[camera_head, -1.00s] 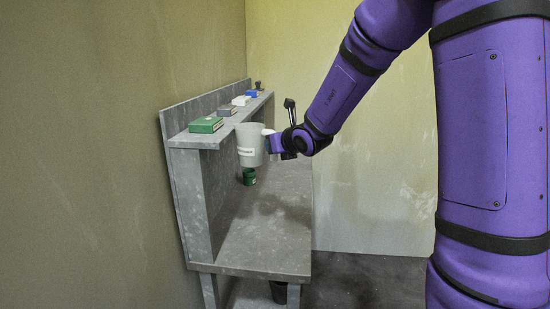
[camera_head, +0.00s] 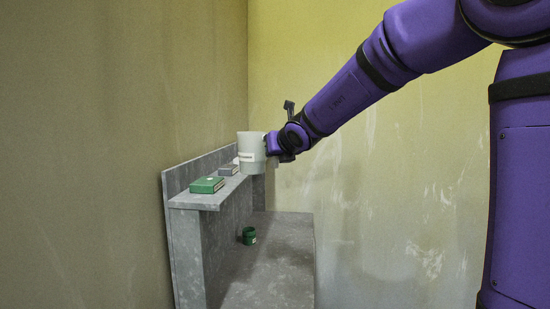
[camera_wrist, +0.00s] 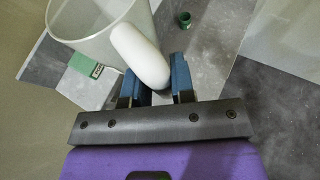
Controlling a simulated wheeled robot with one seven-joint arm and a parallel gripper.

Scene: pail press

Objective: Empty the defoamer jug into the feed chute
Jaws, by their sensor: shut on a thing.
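A pale grey jug (camera_head: 251,147) with a small label is held upright in the air, above the bench and beside the shelf in the head view. My gripper (camera_head: 270,144) is shut on its white handle. In the wrist view, the blue-padded jaws (camera_wrist: 157,84) close around the handle (camera_wrist: 138,54), and the jug's wide body (camera_wrist: 82,22) is at the upper left. The label cannot be read and the jug's contents cannot be made out. I cannot pick out a feed chute.
A green box (camera_head: 207,185) and a grey box (camera_head: 229,170) sit on the raised shelf (camera_head: 190,200) along the wall. A small green jar (camera_head: 249,236) stands on the grey bench (camera_head: 280,260). The bench in front of the jar is clear.

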